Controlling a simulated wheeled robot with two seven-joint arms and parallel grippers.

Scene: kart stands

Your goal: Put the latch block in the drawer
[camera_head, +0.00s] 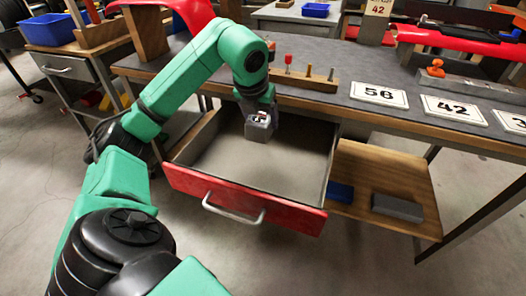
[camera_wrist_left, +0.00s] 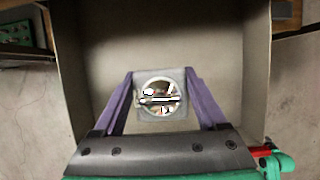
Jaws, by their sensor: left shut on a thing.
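The latch block (camera_wrist_left: 148,78) is a grey block with a shiny round face, held between the two purple fingers of my left gripper (camera_wrist_left: 160,92) in the left wrist view. In the head view my left gripper (camera_head: 259,112) hangs over the open drawer (camera_head: 240,197), towards its back, shut on the block (camera_head: 258,130). The drawer has a red front and a silver handle, and its visible grey floor is empty. In the wrist view the drawer walls surround the block. I cannot tell how far the block is above the drawer floor. My right gripper is not in view.
The workbench (camera_head: 340,97) above the drawer carries a wooden peg rack (camera_head: 310,82) and number plates (camera_head: 378,94). A lower wooden shelf (camera_head: 380,170) holds a blue box and a grey block (camera_head: 397,207). A cart with a blue bin (camera_head: 50,30) stands at the left.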

